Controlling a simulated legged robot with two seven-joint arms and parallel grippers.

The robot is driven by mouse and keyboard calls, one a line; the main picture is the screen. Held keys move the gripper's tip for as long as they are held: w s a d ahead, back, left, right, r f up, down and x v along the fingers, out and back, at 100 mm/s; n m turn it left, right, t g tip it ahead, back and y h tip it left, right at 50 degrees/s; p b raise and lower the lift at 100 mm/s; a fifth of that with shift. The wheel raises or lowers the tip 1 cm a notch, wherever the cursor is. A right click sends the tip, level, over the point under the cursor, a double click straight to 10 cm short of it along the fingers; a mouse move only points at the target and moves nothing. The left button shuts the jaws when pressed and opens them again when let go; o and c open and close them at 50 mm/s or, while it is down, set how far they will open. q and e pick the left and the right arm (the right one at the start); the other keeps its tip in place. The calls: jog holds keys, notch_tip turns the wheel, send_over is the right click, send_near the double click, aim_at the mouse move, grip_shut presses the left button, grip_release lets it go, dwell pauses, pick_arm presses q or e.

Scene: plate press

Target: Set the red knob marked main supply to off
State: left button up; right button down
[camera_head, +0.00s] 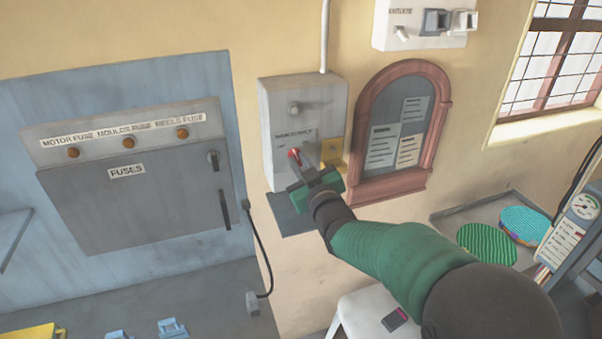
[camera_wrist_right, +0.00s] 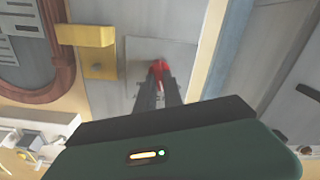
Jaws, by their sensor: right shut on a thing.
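The red knob (camera_head: 294,154) sits on the front of a grey wall box (camera_head: 280,100) in the head view. Small lettering is above the knob, too small to read surely. My right gripper (camera_head: 300,168) reaches up to the knob from below right. In the right wrist view, the fingers of my right gripper (camera_wrist_right: 159,88) are close together with the red knob (camera_wrist_right: 158,70) between their tips, so it is shut on the knob. The fingers partly hide the knob, and I cannot tell which setting it points to. My left gripper is not in view.
A yellow bracket (camera_head: 333,152) juts out on the right of the box, close to my right gripper. A grey fuse cabinet (camera_head: 140,190) is at the left. A red-brown arched notice board (camera_head: 433,130) hangs to the right. A white stool (camera_head: 360,312) stands below.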

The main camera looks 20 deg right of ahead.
jog(key=shift+f+n+b, duration=0.3)
jog(key=shift+n+b, duration=0.65)
jog(key=shift+n, duration=0.3)
jog(key=shift+f+n+b, duration=0.25)
jog(key=shift+n+b, duration=0.65)
jog(key=shift+n, duration=0.35)
jog(key=shift+r, duration=0.1)
jog(key=c, duration=1.7)
grip_release()
jog(key=shift+o, duration=1.1)
jog(key=shift+w, duration=0.35)
jog(key=shift+r, duration=0.1)
